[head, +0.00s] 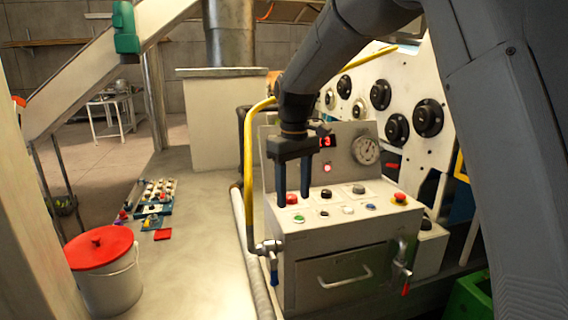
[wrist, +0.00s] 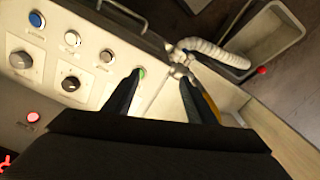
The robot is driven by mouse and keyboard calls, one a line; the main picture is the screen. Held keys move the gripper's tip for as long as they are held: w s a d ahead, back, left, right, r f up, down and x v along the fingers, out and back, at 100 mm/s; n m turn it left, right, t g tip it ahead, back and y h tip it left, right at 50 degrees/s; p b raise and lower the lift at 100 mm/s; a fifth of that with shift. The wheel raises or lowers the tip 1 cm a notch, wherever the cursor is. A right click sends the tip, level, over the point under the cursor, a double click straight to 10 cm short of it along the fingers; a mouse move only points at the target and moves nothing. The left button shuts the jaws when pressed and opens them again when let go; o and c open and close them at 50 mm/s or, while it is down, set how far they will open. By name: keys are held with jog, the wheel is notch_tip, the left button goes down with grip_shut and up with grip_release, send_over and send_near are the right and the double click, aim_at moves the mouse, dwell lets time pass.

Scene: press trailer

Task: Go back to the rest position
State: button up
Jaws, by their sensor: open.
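My gripper (head: 295,204) points down, open and empty, over the left part of the control box (head: 345,222). Its two dark fingers also show in the wrist view (wrist: 160,80). The box top carries a red button (head: 292,198), a green button (head: 299,218), black and grey knobs, a blue button (head: 370,206) and a red mushroom button (head: 400,198). In the wrist view the left fingertip overlaps the green button (wrist: 142,72); I cannot tell whether it touches. The back panel has a red display (head: 327,141), a lit red lamp (head: 327,168) and a dial gauge (head: 366,150).
A yellow pipe (head: 248,170) rises just left of the box. Valves with a blue handle (head: 274,268) and a red-tipped handle (head: 405,287) stick out at its front corners. A red-lidded bucket (head: 105,270) stands at left.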

jog(key=s+d+f+m+b, duration=0.1)
jog(key=s+d+f+m, duration=0.2)
jog(key=s+d+f, duration=0.5)
jog(key=s+d+f+m+t+b, duration=0.1)
jog(key=s+d+f+m, duration=0.3)
jog(key=s+d+f, duration=0.4)
jog(key=s+d, duration=0.1)
jog(key=s, duration=0.5)
jog(key=shift+s+f+b, duration=0.15)
jog(key=shift+s+b, duration=0.15)
jog(key=shift+s, duration=0.05)
dwell(0.5)
